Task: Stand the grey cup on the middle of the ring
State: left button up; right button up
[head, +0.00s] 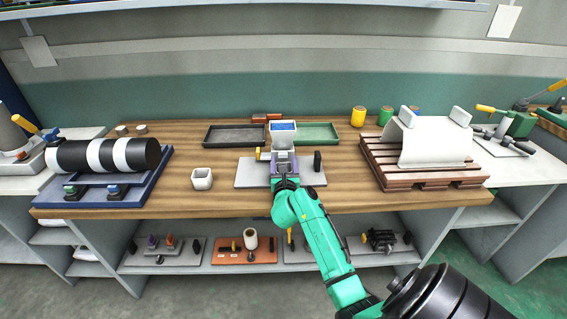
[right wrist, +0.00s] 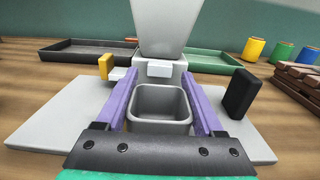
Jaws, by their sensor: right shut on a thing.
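My right gripper (head: 284,163) reaches over the light grey plate in the middle of the bench. In the right wrist view its two purple fingers (right wrist: 160,88) are shut on the grey cup (right wrist: 160,127), a square, open-topped cup held upright. The cup is in front of a small machine with a grey hopper (right wrist: 164,25). In the head view my gripper mostly hides the cup. I cannot make out a ring, and cannot tell whether the cup touches the plate (right wrist: 50,125). My left gripper is not in view.
A black block (right wrist: 241,93) stands close right of my fingers, and a yellow block (right wrist: 105,66) is at left. A white cup (head: 202,179) stands left of the plate. Dark (head: 207,141) and green (head: 336,138) trays lie behind. A slatted brown pallet (head: 395,176) is at right.

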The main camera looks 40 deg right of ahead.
jog(key=shift+f, duration=0.15)
jog(key=o, duration=1.3)
jog(key=shift+o, duration=0.2)
jog(key=shift+s+a, duration=0.2)
jog(key=shift+s, duration=0.05)
jog(key=v, duration=1.1)
jog(key=shift+s+a+r, duration=0.2)
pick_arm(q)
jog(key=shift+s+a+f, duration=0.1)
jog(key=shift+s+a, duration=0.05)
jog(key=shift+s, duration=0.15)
